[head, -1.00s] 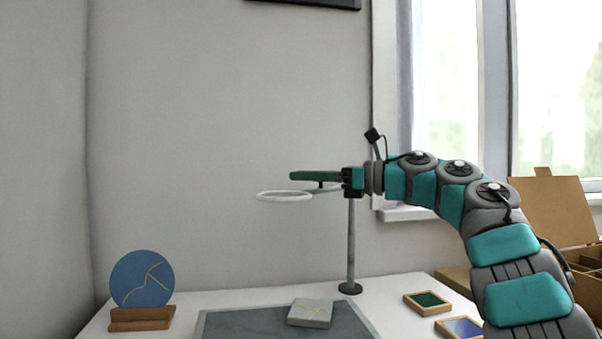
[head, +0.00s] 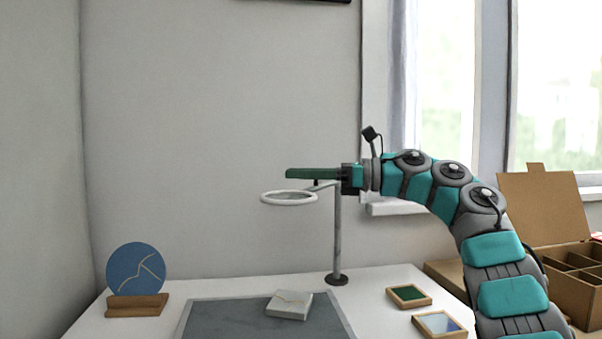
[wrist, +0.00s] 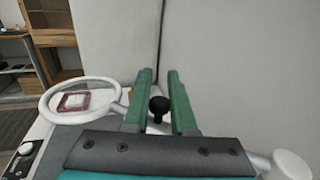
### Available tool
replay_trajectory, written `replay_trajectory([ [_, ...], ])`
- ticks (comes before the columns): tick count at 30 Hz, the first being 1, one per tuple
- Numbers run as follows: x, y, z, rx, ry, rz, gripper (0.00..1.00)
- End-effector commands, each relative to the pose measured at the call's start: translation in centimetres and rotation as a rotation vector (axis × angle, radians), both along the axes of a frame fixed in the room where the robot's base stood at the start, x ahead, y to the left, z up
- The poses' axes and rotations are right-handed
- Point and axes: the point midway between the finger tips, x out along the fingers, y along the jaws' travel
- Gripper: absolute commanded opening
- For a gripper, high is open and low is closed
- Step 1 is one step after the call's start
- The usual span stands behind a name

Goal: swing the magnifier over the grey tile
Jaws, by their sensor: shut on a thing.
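The magnifier is a white ring lens (head: 289,197) on an arm from a grey post (head: 337,240) with a dark round base. My gripper (head: 288,174), with green fingers, is at the magnifier's arm, above and behind the ring. In the wrist view the fingers (wrist: 160,74) stand on either side of a black knob (wrist: 158,105) and are shut on it. The ring (wrist: 80,100) shows to their left. The grey tile (head: 289,305), with gold seams, lies on the dark mat (head: 230,318). In the head view the ring is straight above it, with a tall gap; depth is unclear.
A blue disc (head: 136,270) with a gold seam stands in a wooden holder (head: 137,305) at left. Small framed trays, green (head: 409,296) and bluish (head: 439,324), lie right of the mat. An open cardboard box (head: 560,275) is at far right. The wall is behind.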

Motion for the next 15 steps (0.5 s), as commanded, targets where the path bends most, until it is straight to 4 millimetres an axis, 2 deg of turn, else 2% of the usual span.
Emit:
replay_trajectory([
  [6, 0.01, -0.02, 0.03, 0.0, 0.0, -0.001, 0.0],
  [7, 0.02, -0.03, 0.03, 0.001, 0.0, -0.001, 0.26],
  [15, 0.01, -0.01, 0.02, 0.0, 0.0, -0.001, 0.54],
])
